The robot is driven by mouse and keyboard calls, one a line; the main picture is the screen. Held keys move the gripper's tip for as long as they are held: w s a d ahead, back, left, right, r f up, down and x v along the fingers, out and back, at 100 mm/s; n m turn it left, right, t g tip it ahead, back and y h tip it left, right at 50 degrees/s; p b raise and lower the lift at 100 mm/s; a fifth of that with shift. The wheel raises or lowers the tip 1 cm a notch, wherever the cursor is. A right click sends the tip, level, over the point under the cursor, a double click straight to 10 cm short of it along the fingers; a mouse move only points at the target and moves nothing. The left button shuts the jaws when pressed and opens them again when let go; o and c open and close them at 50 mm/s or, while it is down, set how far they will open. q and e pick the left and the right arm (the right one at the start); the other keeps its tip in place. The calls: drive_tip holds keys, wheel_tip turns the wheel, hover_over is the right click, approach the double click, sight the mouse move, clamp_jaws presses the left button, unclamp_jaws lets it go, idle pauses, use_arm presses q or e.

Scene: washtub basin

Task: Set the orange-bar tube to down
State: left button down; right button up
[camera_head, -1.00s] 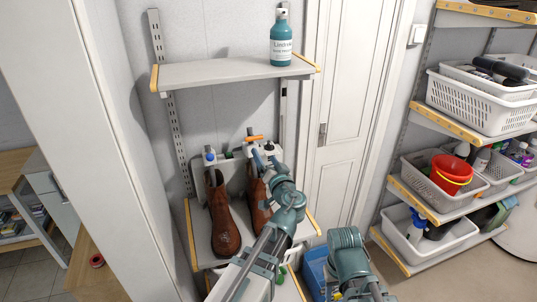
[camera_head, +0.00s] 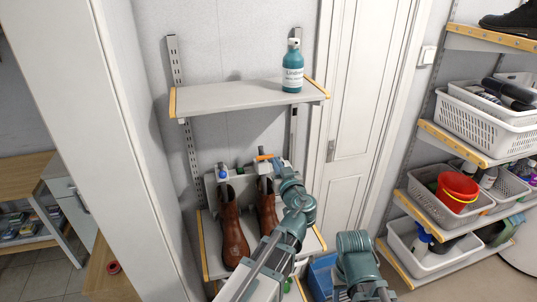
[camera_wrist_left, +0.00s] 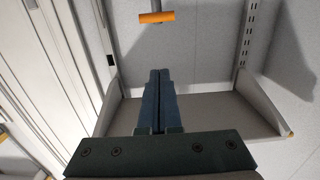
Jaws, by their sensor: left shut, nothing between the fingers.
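The orange bar (camera_head: 265,157) lies roughly level across a grey tube on the panel behind the boots, beside my left wrist. It also shows crosswise on the grey tube's end at the top of the left wrist view (camera_wrist_left: 156,17). My left gripper's two dark blue fingers (camera_wrist_left: 159,73) are pressed together and empty, with the bar beyond their tips and a visible gap between. In the head view my left gripper (camera_head: 279,166) is mostly hidden by its own wrist. The right arm shows low in the head view, but its gripper is out of frame.
Brown boots (camera_head: 231,230) stand on the lower shelf (camera_head: 214,262), left of my left arm. A blue-capped fitting (camera_head: 222,173) is left of the bar. An upper shelf (camera_head: 235,96) with a teal bottle (camera_head: 293,68) overhangs. A white door (camera_head: 355,90) and basket shelves are right.

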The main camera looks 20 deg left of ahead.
use_arm(q)
hover_over(267, 157)
drive_tip(key=v, duration=0.4)
drive_tip(key=shift+w+a+f+b, duration=0.2)
drive_tip(key=shift+a+f+b, duration=0.05)
drive_tip(key=shift+f+b, duration=0.55)
drive_tip(key=shift+w+a+f+b, duration=0.15)
drive_tip(key=shift+a+f+b, duration=0.15)
drive_tip(key=shift+f+b, duration=0.4)
drive_tip(key=shift+w+a+f+b, duration=0.2)
drive_tip(key=shift+a+f+b, duration=0.05)
drive_tip(key=shift+f+b, duration=0.55)
drive_tip(key=shift+f, duration=0.15)
drive_tip(key=f+b, duration=0.2)
drive_tip(key=s+f+b, duration=0.1)
drive_tip(key=f+b, duration=0.1)
drive_tip(key=shift+d, duration=0.35)
drive_tip(key=shift+r, duration=0.1)
